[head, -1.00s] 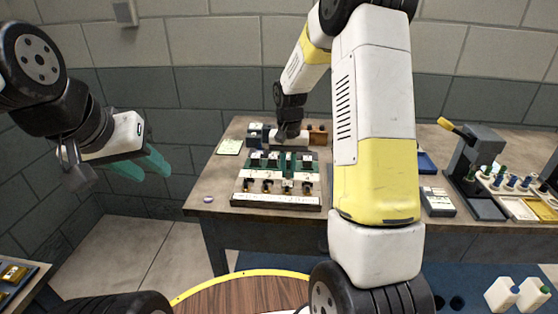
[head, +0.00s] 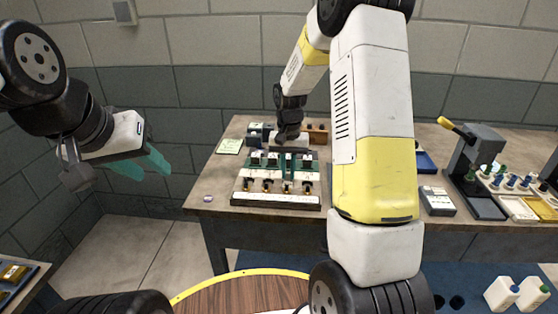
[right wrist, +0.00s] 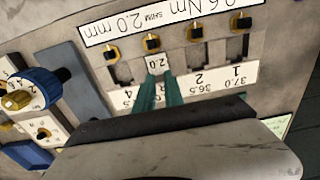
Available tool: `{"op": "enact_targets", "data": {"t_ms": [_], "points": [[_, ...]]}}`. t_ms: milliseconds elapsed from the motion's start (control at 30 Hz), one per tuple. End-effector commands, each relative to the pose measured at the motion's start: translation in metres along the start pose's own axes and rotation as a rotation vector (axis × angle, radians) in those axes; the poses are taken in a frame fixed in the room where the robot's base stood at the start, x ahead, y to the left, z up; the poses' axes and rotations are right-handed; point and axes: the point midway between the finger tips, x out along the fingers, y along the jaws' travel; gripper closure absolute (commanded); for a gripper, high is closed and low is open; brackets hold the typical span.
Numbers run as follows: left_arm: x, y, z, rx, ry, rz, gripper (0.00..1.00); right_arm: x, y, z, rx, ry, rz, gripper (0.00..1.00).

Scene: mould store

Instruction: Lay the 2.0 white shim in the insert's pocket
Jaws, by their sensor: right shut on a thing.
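The white shim marked 2.0 (right wrist: 153,65) is at the fingertips of my right gripper (right wrist: 159,80) in the right wrist view. The green fingers are shut on it, over the third numbered bay from the right. A row of inserts with dark slots and brass-coloured pins (right wrist: 199,52) runs along the board; I cannot tell whether the shim touches the pocket floor. In the head view my right gripper (head: 288,178) is over the board (head: 275,200), mostly hidden by its own body. My left gripper (head: 140,166) is open and empty, away at the left.
A label strip reading SHIM 2.0 mm (right wrist: 150,25) edges the board. A blue knob (right wrist: 35,84) and a grey block (right wrist: 74,85) are at its left in the wrist view. A grey press with a yellow handle (head: 470,165) stands on the bench's right. The bench's front-left corner is mostly clear.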

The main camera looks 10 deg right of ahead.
Motion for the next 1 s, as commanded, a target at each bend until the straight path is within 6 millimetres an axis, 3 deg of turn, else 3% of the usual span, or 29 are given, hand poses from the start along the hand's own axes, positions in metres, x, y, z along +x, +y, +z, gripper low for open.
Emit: {"op": "enact_targets", "data": {"t_ms": [633,667,767,1000], "points": [[0.0,0.0,0.0,0.0,0.0,0.0,0.64,0.011,0.0,0.0,0.0,0.0,0.0,1.0],[0.0,0.0,0.0,0.0,0.0,0.0,0.64,0.011,0.0,0.0,0.0,0.0,0.0,0.81],[0.0,0.0,0.0,0.0,0.0,0.0,0.64,0.011,0.0,0.0,0.0,0.0,0.001,0.61],[0.0,0.0,0.0,0.0,0.0,0.0,0.64,0.012,0.001,0.0,0.001,-0.001,0.002,0.61]]}}
